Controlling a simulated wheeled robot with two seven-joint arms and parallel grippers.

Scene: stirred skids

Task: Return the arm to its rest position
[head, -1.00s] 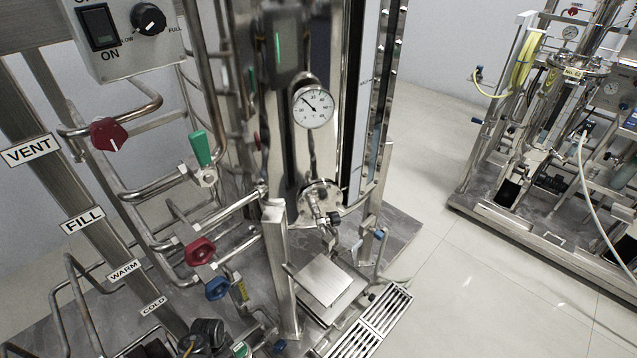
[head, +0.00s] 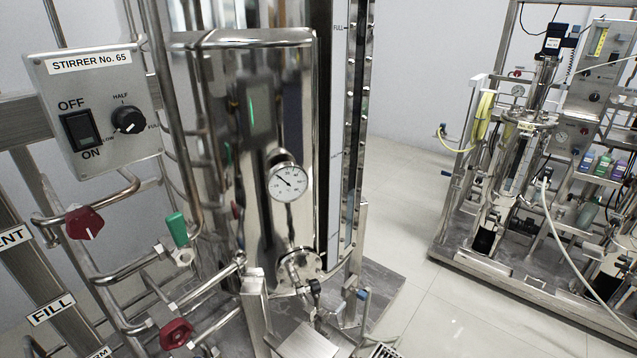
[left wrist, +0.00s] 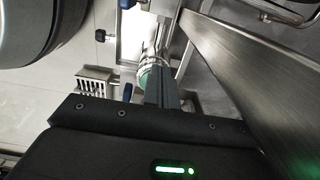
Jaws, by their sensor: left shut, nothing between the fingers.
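My left gripper (left wrist: 161,84) shows in the left wrist view, its dark fingers together with nothing seen between them. Its black body with a green light fills the bottom of that view. A steel pipe fitting with a green part (left wrist: 144,76) lies beyond the fingertips; I cannot tell whether they touch. Neither arm shows directly in the head view. A dark shape with a green light is mirrored in the shiny steel tank (head: 215,110).
The stirrer box (head: 98,108), a red valve handle (head: 85,223), a green handle (head: 177,229), a lower red handle (head: 176,333) and pipes crowd the left. A dial gauge (head: 289,182) fronts the tank. A second skid (head: 545,280) stands right. Open floor (head: 400,200) lies between.

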